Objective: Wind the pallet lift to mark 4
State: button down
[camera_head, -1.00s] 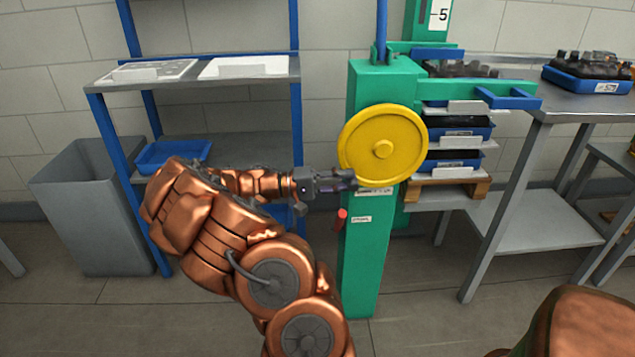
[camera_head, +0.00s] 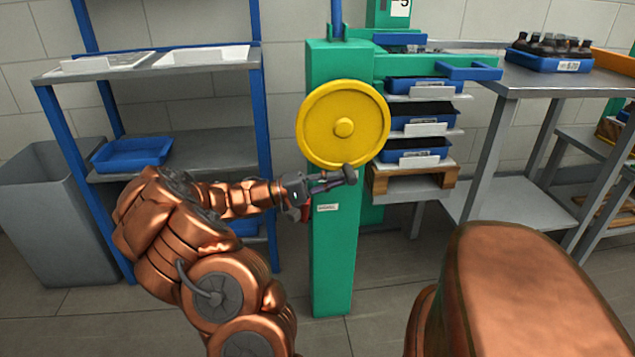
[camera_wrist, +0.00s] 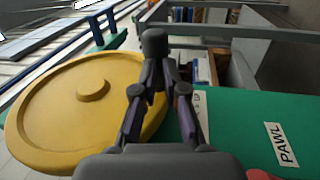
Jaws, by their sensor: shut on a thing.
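A yellow handwheel (camera_head: 320,108) is mounted on a green post (camera_head: 333,265). My gripper (camera_head: 340,178) is shut on the wheel's dark handle (camera_wrist: 153,42), at the bottom of the rim in the head view. The handwheel (camera_wrist: 45,115) fills the left of the wrist view. A red pawl lever (camera_head: 305,212) is partly hidden by my gripper; a PAWL label (camera_wrist: 281,144) shows beside it. On the lift, a wooden pallet (camera_head: 440,186) carries stacked blue trays (camera_head: 418,130). A mark 5 plate (camera_head: 400,4) is cut by the top edge; no pointer is visible.
A blue-framed shelf (camera_head: 170,68) with a blue tray (camera_head: 130,154) stands left, beside a grey bin (camera_head: 60,215). A steel table (camera_head: 530,83) at right holds a blue tray of dark bottles (camera_head: 548,62). Open floor lies in front of the post.

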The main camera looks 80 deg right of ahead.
jog(key=c, duration=1.7)
grip_release()
jog(key=shift+s+f, duration=0.1)
jog(key=shift+f, duration=0.25)
jog(key=o, duration=0.8)
jog(key=shift+r, duration=0.15)
jog(key=shift+c, duration=0.2)
jog(key=v, duration=1.2)
